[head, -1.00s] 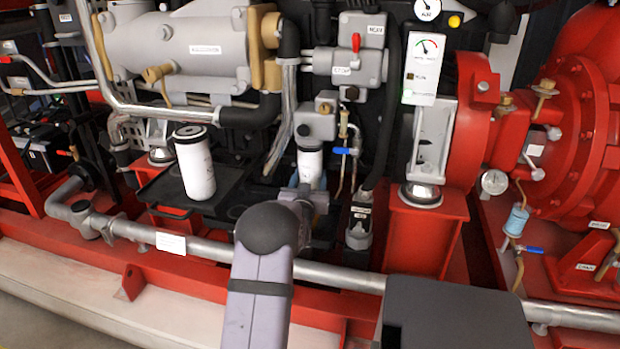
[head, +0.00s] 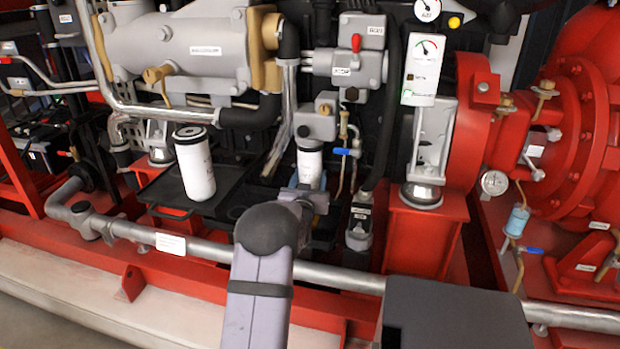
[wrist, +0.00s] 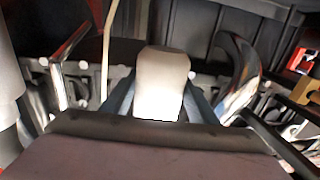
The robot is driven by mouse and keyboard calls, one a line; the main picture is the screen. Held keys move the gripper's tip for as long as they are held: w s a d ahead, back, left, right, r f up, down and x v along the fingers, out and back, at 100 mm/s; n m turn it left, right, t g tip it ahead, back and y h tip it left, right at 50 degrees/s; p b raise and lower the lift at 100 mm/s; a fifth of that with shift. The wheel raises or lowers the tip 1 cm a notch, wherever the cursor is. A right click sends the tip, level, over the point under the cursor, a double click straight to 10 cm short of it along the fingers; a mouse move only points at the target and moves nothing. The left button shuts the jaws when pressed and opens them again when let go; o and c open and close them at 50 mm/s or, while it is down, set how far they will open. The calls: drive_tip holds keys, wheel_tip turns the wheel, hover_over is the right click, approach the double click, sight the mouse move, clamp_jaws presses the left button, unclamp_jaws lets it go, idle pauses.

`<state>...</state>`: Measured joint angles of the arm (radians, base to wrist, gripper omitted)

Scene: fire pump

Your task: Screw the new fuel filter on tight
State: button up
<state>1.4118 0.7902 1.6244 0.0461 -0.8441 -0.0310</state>
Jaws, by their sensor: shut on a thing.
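A white fuel filter (head: 310,167) sits upright directly below the grey filter head (head: 316,122). Its top meets the underside of the head; whether it is tight cannot be seen. My gripper (head: 303,192) is shut on the filter's lower part, reaching in from the front. In the wrist view the pale filter (wrist: 160,82) stands between my two dark fingers. My arm hides the filter's bottom in the head view. A second white filter (head: 195,168) with a dark top rim stands upright on a black tray (head: 230,180) to the left, apart from my gripper.
A grey pipe (head: 210,249) runs across the front, below my gripper. A blue-handled valve (head: 345,151) and thin brass lines stand just right of the filter. A black hose (head: 385,110) and a red pedestal (head: 425,235) are further right.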

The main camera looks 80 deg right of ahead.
drive_tip(key=shift+r, duration=0.15)
drive_tip(key=o, duration=0.6)
drive_tip(key=c, duration=0.7)
drive_tip(key=shift+g, duration=0.3)
drive_tip(key=shift+c, duration=0.2)
drive_tip(key=shift+w+m+g, duration=0.1)
drive_tip(key=shift+m+g, duration=0.2)
drive_tip(key=shift+m, duration=0.1)
drive_tip(key=shift+g, duration=0.3)
drive_tip(key=shift+m+g, duration=0.4)
drive_tip(key=shift+m+g+p, duration=0.3)
drive_tip(key=shift+g, duration=0.1)
